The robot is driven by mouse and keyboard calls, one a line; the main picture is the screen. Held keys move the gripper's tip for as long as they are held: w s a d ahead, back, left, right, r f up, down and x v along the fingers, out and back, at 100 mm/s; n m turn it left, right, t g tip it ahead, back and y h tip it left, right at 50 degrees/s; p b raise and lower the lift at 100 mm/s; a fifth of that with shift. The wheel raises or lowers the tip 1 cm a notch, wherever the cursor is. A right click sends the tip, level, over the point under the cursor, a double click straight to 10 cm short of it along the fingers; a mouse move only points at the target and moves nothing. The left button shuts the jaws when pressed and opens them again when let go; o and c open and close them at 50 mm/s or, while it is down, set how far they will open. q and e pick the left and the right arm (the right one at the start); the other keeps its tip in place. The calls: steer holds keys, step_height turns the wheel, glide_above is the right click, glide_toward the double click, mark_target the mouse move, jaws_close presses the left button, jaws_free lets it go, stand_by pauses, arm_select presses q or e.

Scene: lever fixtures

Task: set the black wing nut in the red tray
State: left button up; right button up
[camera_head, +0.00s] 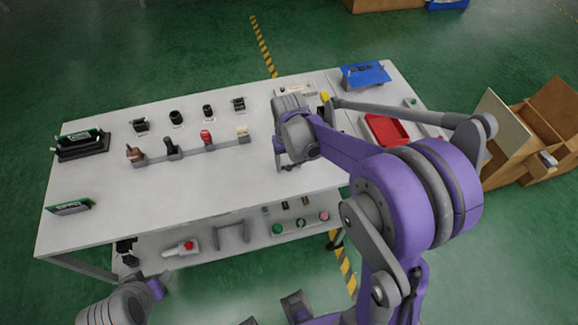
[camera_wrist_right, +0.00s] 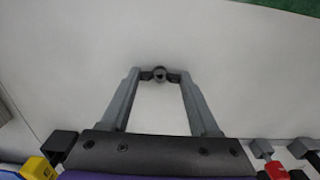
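The black wing nut (camera_wrist_right: 159,74) shows in the right wrist view between my right gripper's fingertips, touching both sides, over a plain pale surface. My right gripper (camera_wrist_right: 159,78) is shut on it. In the head view, my right gripper (camera_head: 288,166) is over the front part of the white table, and I cannot make out the nut there. The red tray (camera_head: 366,131) lies on the table to the right, partly hidden behind my right arm. My left arm is at the bottom left, off the table; its gripper's fingers cannot be made out.
The white table (camera_head: 100,215) bears a rail of lever fixtures (camera_head: 190,151) left of the right gripper, with several black fixtures behind. A blue fixture (camera_head: 364,75) stands at the back right. A lower shelf holds buttons and a grey frame (camera_head: 231,232). The front left tabletop is mostly clear.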

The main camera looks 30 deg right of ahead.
steer(key=shift+r, duration=0.1)
steer(key=c, duration=0.9)
